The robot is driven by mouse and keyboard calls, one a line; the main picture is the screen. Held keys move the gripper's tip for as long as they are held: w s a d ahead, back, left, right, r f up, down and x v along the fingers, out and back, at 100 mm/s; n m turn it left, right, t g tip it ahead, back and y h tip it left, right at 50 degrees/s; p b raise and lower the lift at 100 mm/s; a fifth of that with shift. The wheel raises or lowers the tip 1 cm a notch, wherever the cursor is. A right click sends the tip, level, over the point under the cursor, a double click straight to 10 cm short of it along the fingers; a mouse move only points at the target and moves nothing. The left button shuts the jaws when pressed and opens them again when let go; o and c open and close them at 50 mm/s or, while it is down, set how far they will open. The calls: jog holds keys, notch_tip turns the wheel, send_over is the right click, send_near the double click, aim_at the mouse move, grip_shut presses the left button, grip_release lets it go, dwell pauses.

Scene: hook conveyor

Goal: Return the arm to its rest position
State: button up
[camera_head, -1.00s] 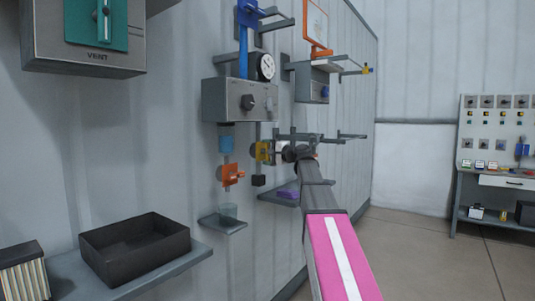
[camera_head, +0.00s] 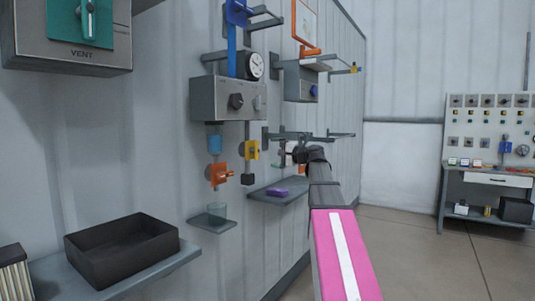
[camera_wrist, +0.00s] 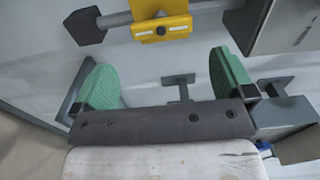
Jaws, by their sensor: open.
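My arm reaches forward from the lower right in the head view, with a pink and white panel on its near link. My gripper (camera_head: 298,154) is near the wall, to the right of a yellow fitting (camera_head: 252,150) on a rod. In the wrist view my gripper (camera_wrist: 165,78) has its two green finger pads wide apart with nothing between them. The yellow fitting also shows there (camera_wrist: 160,22), apart from the fingers. In the head view the fingers are small and partly hidden by the wrist.
A shelf with a purple item (camera_head: 278,191) is below my gripper, and wall brackets (camera_head: 338,135) are close by. A grey control box (camera_head: 228,98), an orange fitting (camera_head: 219,175) and a black tray (camera_head: 122,248) are to the left. Floor at right is clear before a workbench (camera_head: 486,190).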

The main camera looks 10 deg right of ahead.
jog(key=shift+s+d, duration=0.35)
jog(key=s+a+f+n+g+h, duration=0.1)
jog(key=s+a+f+g+h, duration=0.1)
jog(key=f, duration=1)
jog(key=s+a+f+n+g+h, duration=0.1)
jog(key=s+a+f+g+h, duration=0.15)
jog(key=f, duration=0.95)
jog(key=s+a+f+n+g+h, duration=0.1)
jog(key=s+a+f+g+h, duration=0.15)
jog(key=f, duration=0.95)
jog(key=s+f+n+g+h, duration=0.3)
jog(key=s+f, duration=0.6)
jog(key=f, duration=0.2)
jog(key=s+f+n+g+h, duration=0.2)
jog(key=s+f, duration=0.7)
jog(key=f, duration=0.3)
jog(key=shift+s+f+n+g+h, duration=0.2)
jog(key=shift+f+n+g+h, duration=0.1)
jog(key=shift+n+g+h, duration=0.1)
